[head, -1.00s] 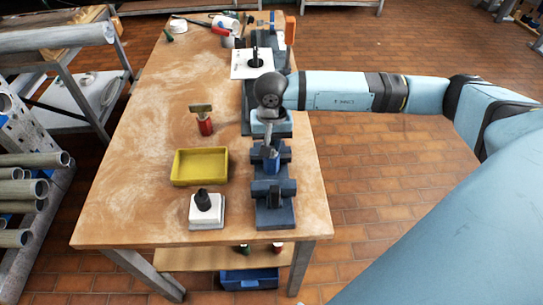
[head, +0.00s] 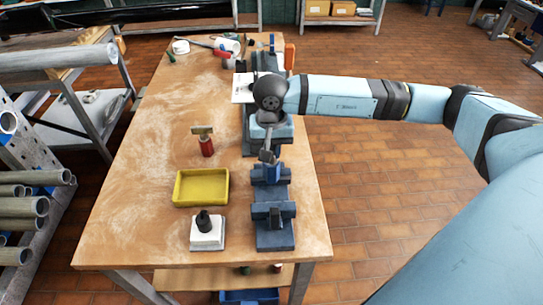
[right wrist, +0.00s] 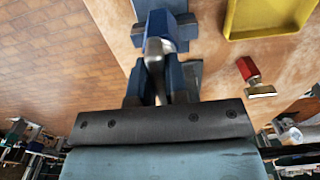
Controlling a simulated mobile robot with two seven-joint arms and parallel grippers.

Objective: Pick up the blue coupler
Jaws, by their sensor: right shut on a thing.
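The blue coupler (head: 271,173) is a small blue piece at the rear block of the dark blue fixture (head: 273,238) on the table's right side. It also shows at the top of the right wrist view (right wrist: 163,22), beyond the fingers. My right gripper (head: 268,156) points down from above and is shut on the coupler. In the right wrist view its grey fingers (right wrist: 157,52) meet the coupler and partly hide it. I cannot tell whether the coupler is clear of the fixture. My left gripper is not in view.
A yellow tray (head: 201,201), a red-handled tool (head: 206,147) and a white block with a black knob (head: 207,240) stand left of the fixture. A white plate (head: 242,88) and an orange upright piece (head: 290,57) are farther back. The table's left side is mostly clear.

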